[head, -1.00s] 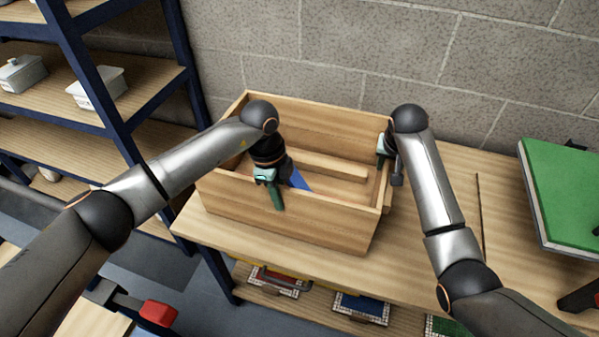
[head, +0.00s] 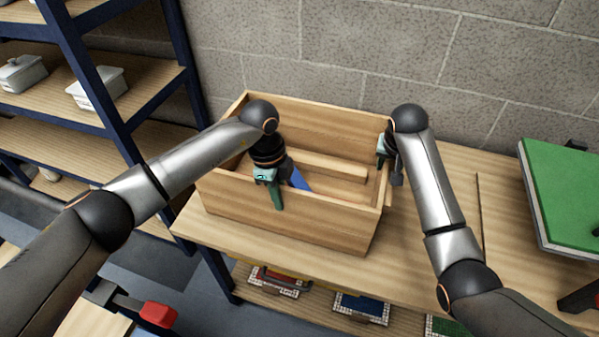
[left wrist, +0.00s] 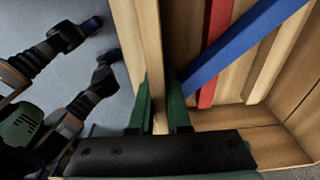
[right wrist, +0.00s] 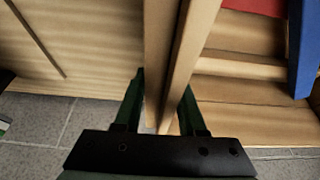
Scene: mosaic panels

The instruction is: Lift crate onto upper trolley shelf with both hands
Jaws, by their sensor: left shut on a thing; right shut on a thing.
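The crate (head: 325,228) is an open wooden box resting on a wooden worktop (head: 432,210). Inside lie a blue bar (head: 299,180) and wooden slats; the left wrist view also shows a red bar (left wrist: 215,50). My left gripper (head: 274,194) is shut on the crate's near wall, with one green finger on each side of it; that wall shows between the fingers in the left wrist view (left wrist: 152,60). My right gripper (head: 386,158) is shut on the right end wall, which shows between its fingers in the right wrist view (right wrist: 180,70). I cannot tell which surface is the trolley's upper shelf.
A blue-framed shelf rack (head: 150,100) with white lidded boxes (head: 97,87) stands at left. A block wall (head: 400,50) is behind. A green panel (head: 565,190) lies at right. Mosaic panels (head: 360,307) lie below the worktop. A wooden surface (head: 95,325) is at lower left.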

